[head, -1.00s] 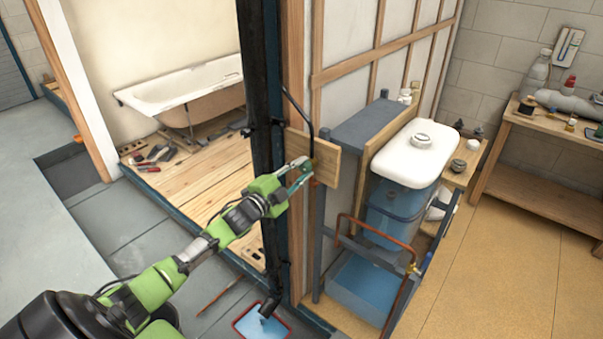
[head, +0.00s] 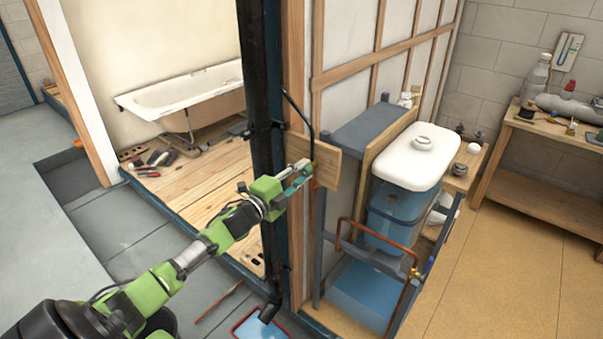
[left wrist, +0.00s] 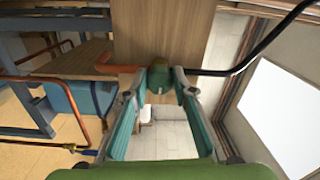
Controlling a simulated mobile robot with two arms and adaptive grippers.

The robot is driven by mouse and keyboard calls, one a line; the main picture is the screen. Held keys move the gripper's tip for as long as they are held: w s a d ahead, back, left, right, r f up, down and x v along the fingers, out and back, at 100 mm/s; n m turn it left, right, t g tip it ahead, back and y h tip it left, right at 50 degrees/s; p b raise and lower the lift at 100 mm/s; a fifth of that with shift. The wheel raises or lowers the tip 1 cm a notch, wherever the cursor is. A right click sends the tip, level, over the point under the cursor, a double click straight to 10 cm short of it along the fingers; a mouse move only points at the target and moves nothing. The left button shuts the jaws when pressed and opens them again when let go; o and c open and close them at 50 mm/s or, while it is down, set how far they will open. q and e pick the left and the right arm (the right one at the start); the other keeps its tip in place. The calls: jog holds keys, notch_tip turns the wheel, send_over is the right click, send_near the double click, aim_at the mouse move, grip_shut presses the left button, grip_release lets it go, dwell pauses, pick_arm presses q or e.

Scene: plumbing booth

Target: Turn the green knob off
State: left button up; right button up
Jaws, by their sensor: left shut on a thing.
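The green knob (left wrist: 159,79) sits in front of a wooden board, between a copper pipe on its left and a black pipe on its right in the left wrist view. My left gripper (left wrist: 159,84) is shut on the knob, one finger on each side of it. In the head view my left gripper (head: 308,167) reaches the wooden board (head: 328,161) on the post; its fingers hide most of the knob there. A pale mark shows on the knob's face, but I cannot tell its exact setting. My right gripper is in neither view.
A black vertical pipe (head: 257,100) stands left of the board, close to my left arm. A white-lidded tank (head: 416,158) and a copper pipe loop (head: 375,232) stand to the right. A blue tray (head: 262,326) lies on the floor below.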

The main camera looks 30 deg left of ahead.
pick_arm(q)
jog(key=o, duration=1.1)
jog(key=shift+s, duration=0.1)
jog(key=s, duration=1.1)
jog(key=shift+s+a+f, duration=0.2)
jog(key=shift+s+a, duration=0.2)
jog(key=shift+a, duration=0.05)
jog(key=shift+f, duration=0.1)
